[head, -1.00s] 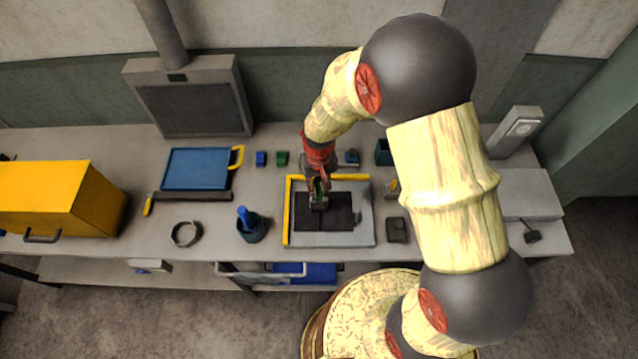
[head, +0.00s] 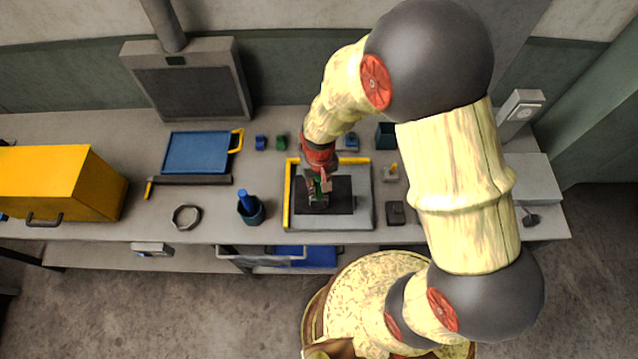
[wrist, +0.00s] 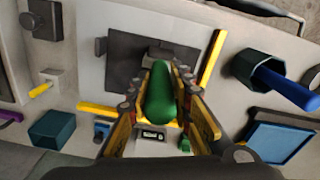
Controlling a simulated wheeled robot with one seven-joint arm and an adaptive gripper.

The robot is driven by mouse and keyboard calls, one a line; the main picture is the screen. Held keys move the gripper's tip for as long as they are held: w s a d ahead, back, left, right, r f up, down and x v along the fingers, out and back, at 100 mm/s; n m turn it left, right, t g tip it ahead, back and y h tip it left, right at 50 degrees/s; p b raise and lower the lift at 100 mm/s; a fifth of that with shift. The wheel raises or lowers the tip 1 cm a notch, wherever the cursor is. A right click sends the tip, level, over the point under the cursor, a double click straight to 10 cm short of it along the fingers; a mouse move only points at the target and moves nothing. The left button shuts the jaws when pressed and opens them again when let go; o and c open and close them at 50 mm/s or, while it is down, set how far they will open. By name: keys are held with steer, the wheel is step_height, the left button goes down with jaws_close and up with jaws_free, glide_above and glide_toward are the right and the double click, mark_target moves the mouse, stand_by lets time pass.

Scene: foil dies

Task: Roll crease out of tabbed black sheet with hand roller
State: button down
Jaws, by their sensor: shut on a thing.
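The black sheet (head: 341,188) lies on a grey plate (head: 364,215) with yellow strips along its left and far edges. A small dark tab (wrist: 101,46) shows at one side of the sheet in the wrist view. My gripper (head: 319,184) is over the left half of the sheet. It is shut on the green handle of the hand roller (wrist: 160,95), whose grey head (head: 318,204) is at the sheet, near its front edge. I cannot tell whether the head touches the sheet. No crease can be made out; the roller hides part of the surface.
A teal cup with a blue-handled tool (head: 250,209) stands left of the plate. A grey ring (head: 186,217) and a blue board (head: 195,153) lie farther left. A dark block (head: 396,212) lies to the right. Several small blocks and a teal bin (head: 386,135) are behind.

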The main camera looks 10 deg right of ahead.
steer(key=shift+w+d+b, duration=0.6)
steer(key=shift+w+d, duration=0.25)
steer(key=shift+w, duration=3.45)
steer(key=shift+s+a+r+p, duration=0.15)
steer(key=shift+s+a, duration=0.15)
steer(key=shift+s, duration=1.2)
steer(key=shift+s+a+f+p, duration=0.15)
steer(key=shift+s+a, duration=0.15)
steer(key=shift+s, duration=1.15)
steer(key=shift+s+a+r+p, duration=0.15)
steer(key=shift+s+a, duration=0.15)
steer(key=shift+s, duration=1.2)
steer(key=shift+w+d+b, duration=0.7)
steer(key=shift+w+d, duration=0.2)
steer(key=shift+w, duration=3.5)
steer(key=shift+s+a+f+p, duration=0.1)
steer(key=shift+s+a, duration=0.2)
steer(key=shift+s, duration=1.2)
steer(key=shift+s+a+f+p, duration=0.1)
steer(key=shift+s+a, duration=0.2)
steer(key=shift+s, duration=1.2)
steer(key=shift+s+a+f+p, duration=0.1)
steer(key=shift+s+a, duration=0.2)
steer(key=shift+s, duration=1.2)
steer(key=w+d, duration=0.1)
steer(key=w, duration=0.8)
steer(key=shift+d+r+b, duration=0.15)
steer(key=shift+d+b, duration=0.25)
steer(key=shift+b, duration=0.05)
